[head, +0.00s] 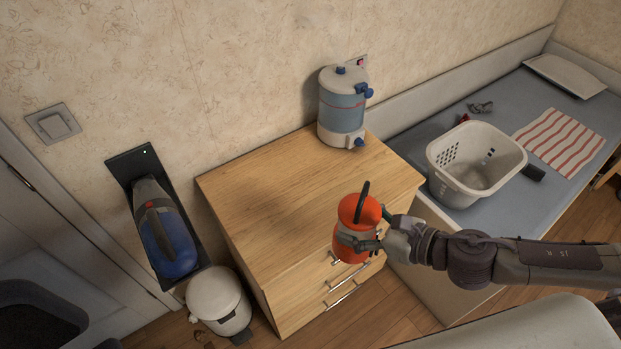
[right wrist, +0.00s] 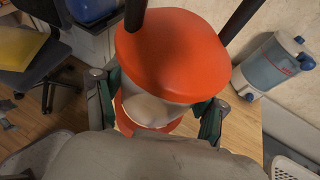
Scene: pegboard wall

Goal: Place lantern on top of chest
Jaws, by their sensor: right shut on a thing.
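An orange lantern (head: 361,211) with a dark handle is held upright by my right gripper (head: 362,243). The gripper is shut around its pale middle. In the right wrist view the lantern (right wrist: 172,55) fills the centre, with the fingers of the gripper (right wrist: 158,108) on both sides of it. The wooden chest (head: 270,200) of drawers stands against the wall. In the head view the lantern overlaps the chest's front right edge and drawer handles; I cannot tell its exact height above the top. My left gripper is not in view.
A water dispenser (head: 342,108) stands at the chest's back right corner; the rest of the top is clear. A white basket (head: 462,190) sits on the bed to the right. A white bin (head: 216,297) and a wall-mounted blue vacuum (head: 165,240) are on the left.

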